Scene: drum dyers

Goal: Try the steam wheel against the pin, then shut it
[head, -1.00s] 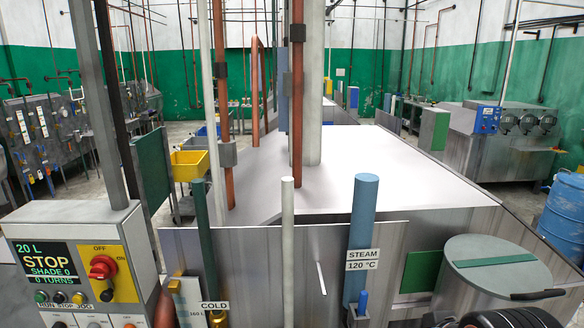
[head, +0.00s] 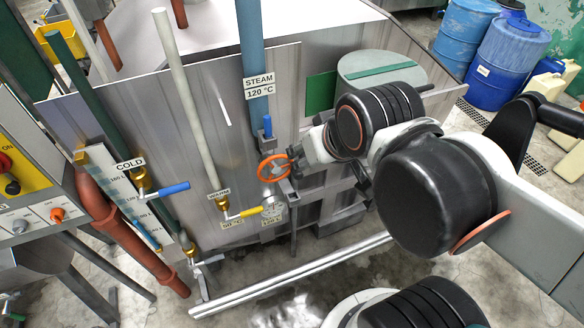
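The steam wheel (head: 274,168) is a small orange handwheel low on the blue steam pipe (head: 252,50), which carries a "STEAM 120 °C" plate (head: 259,87). A short blue upright piece (head: 267,127) stands just above the wheel; I cannot tell whether it is the pin. My arm reaches in from the right, and my gripper (head: 301,158) is close to the wheel's right side. My wrist hides much of the gripper, so I cannot tell whether its fingers touch the wheel or how far apart they are.
Left of the wheel are the yellow-handled warm valve (head: 243,212) and the blue-handled cold valve (head: 163,190). A metal rail (head: 290,277) runs low in front. A round lid (head: 378,72) is behind my arm. Blue drums (head: 497,62) stand at the back right.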

